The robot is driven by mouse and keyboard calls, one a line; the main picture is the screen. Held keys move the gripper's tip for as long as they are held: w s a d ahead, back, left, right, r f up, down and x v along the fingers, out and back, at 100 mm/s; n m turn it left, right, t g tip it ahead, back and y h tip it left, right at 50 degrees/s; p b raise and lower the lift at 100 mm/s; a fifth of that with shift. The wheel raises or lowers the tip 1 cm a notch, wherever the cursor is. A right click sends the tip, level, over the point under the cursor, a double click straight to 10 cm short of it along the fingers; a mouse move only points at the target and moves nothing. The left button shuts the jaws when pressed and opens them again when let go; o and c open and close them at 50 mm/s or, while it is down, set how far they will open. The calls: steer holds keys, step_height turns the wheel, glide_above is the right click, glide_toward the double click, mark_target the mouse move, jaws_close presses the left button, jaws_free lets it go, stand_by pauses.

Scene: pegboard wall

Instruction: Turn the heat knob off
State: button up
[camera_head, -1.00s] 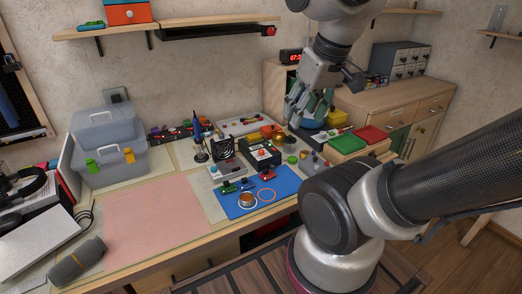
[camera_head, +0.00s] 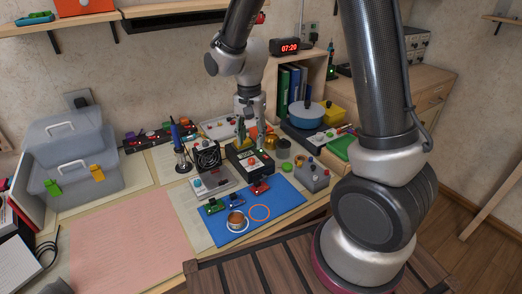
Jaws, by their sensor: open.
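My gripper (camera_head: 243,138) points down from above, just over the back of a black box-shaped unit (camera_head: 236,171) with a reddish-orange knob (camera_head: 252,161) on its light face. The fingers look spread and hold nothing that I can see. I cannot tell whether a fingertip touches the unit. A grey flat device (camera_head: 213,184) with a small blue-green knob (camera_head: 197,183) lies left of it. Labels are too small to read, so which knob sets the heat cannot be told. A soldering iron (camera_head: 175,133) stands upright in its stand further left.
A black fan (camera_head: 207,156) stands close left of the black unit. A blue mat (camera_head: 282,206) with small boards and a copper-coloured cup (camera_head: 236,218) lies in front. A pink mat (camera_head: 130,240) is clear.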

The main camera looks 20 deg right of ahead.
mark_target(251, 159)
steer(key=shift+w+f+m, duration=0.1)
steer(key=shift+f+m, duration=0.05)
steer(key=shift+m, duration=0.45)
step_height(251, 159, down, 8)
steer(key=shift+r, duration=0.25)
jaws_close()
